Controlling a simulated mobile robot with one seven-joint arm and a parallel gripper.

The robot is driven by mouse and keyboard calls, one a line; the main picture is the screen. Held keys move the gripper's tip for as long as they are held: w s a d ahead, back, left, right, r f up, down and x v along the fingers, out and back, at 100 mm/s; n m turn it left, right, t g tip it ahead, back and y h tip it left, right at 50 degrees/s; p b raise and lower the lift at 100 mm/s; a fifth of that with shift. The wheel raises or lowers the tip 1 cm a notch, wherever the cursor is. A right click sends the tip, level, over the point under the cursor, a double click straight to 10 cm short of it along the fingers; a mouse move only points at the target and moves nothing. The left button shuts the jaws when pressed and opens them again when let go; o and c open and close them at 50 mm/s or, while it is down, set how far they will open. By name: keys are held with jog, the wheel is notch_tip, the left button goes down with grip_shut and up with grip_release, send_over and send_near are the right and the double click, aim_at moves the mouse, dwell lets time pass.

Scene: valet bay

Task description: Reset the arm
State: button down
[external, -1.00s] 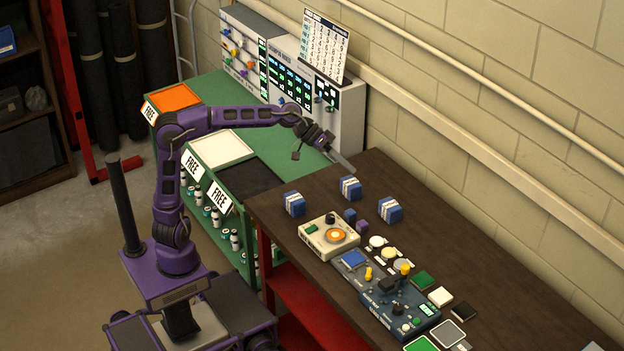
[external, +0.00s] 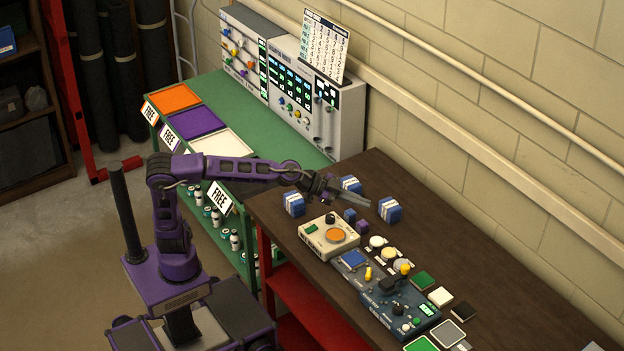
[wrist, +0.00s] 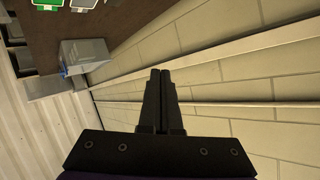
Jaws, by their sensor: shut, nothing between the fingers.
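My purple arm reaches from its base at the left out to the right, over the near end of the green bench and the left end of the dark table. My gripper (external: 352,198) is above the dark table (external: 480,265), close to several blue-and-white blocks, one of which (external: 350,184) is partly hidden behind it. In the wrist view my gripper (wrist: 160,72) has its two dark fingers together with nothing between them. The wrist view looks toward the block wall, with the table at its upper left.
A cream device with an orange disc (external: 330,236) and a blue-grey control unit (external: 385,290) sit on the dark table, with coloured tiles nearby. The green bench (external: 255,140) holds orange, purple and white panels, with grey panel boxes (external: 290,85) at its back. The block wall bounds the right.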

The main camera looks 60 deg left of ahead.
jog(key=s+a+f+n+g+y+p, duration=0.1)
jog(key=s+a+f+n+y+p, duration=0.2)
jog(key=s+a, duration=0.7)
jog(key=s+a+f+n+g+y+p, duration=0.1)
jog(key=s+a+n+g+y+p, duration=0.3)
jog(key=a, duration=1.1)
jog(key=s+a+f+n+t+y+p, duration=0.1)
jog(key=s+a+n, duration=0.4)
jog(key=a, duration=0.8)
notch_tip(320, 180, down, 14)
jog(key=s+a+b, duration=0.1)
jog(key=s+b, duration=0.1)
jog(key=b, duration=0.9)
jog(key=shift+a+r+g+b, duration=0.2)
jog(key=shift+r+g+b, duration=0.05)
jog(key=shift+g+b, duration=0.15)
